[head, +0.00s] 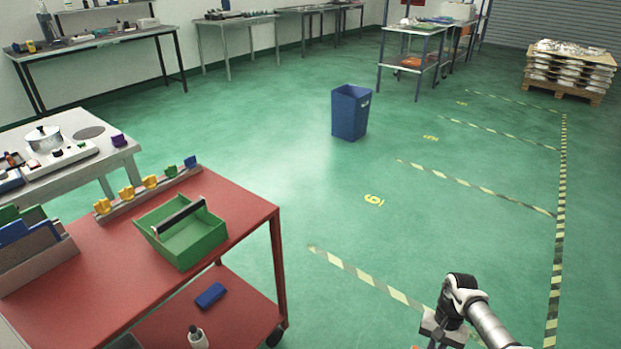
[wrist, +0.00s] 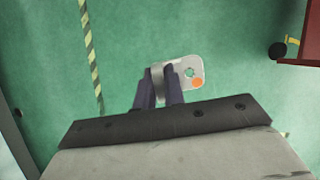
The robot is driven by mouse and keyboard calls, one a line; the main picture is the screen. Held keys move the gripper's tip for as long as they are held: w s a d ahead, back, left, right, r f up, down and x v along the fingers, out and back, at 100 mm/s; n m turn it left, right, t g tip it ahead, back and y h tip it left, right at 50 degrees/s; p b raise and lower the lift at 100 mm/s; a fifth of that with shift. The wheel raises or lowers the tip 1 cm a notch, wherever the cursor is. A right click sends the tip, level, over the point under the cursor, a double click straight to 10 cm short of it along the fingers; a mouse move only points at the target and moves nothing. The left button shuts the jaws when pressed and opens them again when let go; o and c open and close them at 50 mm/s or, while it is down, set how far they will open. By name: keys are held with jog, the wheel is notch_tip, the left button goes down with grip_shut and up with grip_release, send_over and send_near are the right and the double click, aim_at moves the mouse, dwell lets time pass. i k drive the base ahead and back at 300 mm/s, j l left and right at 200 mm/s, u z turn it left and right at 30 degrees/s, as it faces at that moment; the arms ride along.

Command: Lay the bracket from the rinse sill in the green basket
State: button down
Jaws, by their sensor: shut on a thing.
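My gripper (wrist: 160,77) is shut on a pale metal bracket (wrist: 197,69), a flat plate with rounded corners, a round hole and an orange dot. The bracket sticks out to the right of the fingers, held above the green floor. In the head view my gripper (head: 438,332) is at the bottom edge, right of the red cart, and the bracket is hardly visible there. The green basket (head: 206,246) with a dark handle stands on the cart's top, well to the left of my gripper. It looks empty. I cannot make out which thing is the rinse sill.
The red cart (head: 105,255) also carries a rail with yellow, green and blue pieces (head: 150,182) behind the basket, and a holder with upright panels (head: 30,255) at left. A blue bin (head: 350,113) stands on open floor. The floor between my gripper and the cart is clear.

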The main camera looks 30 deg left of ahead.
aim_at(192, 243)
jog(key=k+j, duration=0.2)
jog(key=j, duration=0.15)
jog(key=k+j+u, duration=0.15)
jog(key=j, duration=0.2)
jog(key=k+j, duration=0.25)
jog(key=j, duration=0.15)
jog(key=k+j+u, duration=0.15)
jog(key=j, duration=0.2)
